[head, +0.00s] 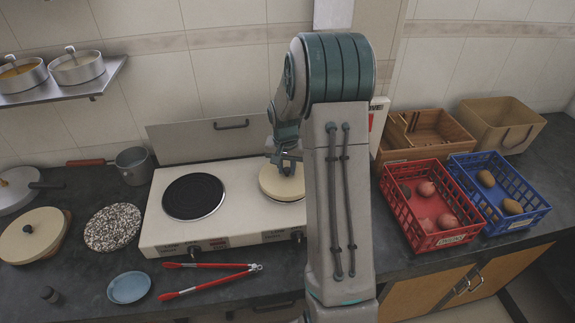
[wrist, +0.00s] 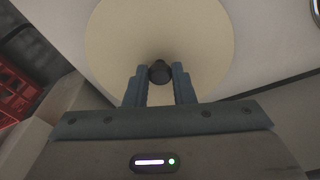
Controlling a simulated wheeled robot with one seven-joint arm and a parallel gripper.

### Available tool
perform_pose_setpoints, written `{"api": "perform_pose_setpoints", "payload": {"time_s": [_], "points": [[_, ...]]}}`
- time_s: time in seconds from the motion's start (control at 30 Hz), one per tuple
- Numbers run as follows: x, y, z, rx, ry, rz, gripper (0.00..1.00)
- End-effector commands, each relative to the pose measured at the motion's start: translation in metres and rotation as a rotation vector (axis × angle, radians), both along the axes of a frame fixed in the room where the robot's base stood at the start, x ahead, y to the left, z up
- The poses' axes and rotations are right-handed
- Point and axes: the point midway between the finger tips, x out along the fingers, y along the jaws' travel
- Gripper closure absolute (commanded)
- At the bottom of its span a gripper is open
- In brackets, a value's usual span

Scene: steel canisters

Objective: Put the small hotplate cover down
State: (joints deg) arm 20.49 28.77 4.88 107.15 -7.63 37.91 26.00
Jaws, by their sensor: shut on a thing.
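The small hotplate cover (head: 282,184) is a round cream disc over the right burner of the white two-burner hotplate (head: 222,234). In the wrist view the cover (wrist: 110,40) shows its dark knob (wrist: 160,72) between the two fingers. My gripper (head: 285,169) is above the cover, shut on the knob; the wrist view also shows my gripper (wrist: 160,75). I cannot tell whether the cover rests on the burner or is slightly above it. My arm hides the hotplate's right end.
The left burner (head: 194,196) is bare and black. A larger cream cover (head: 33,235) with a knob lies at far left, near a speckled round mat (head: 112,228). Red tongs (head: 212,278) and a blue dish (head: 129,287) lie in front. Red (head: 432,205) and blue (head: 498,193) crates stand right.

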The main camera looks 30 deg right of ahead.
Motion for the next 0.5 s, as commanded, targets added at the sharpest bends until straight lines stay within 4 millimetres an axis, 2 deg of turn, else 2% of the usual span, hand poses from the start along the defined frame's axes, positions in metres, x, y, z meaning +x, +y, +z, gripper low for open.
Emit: {"api": "perform_pose_setpoints", "payload": {"time_s": [0.5], "points": [[0.0001,-0.0002,-0.0107,-0.001,-0.002,0.0,1.0]]}}
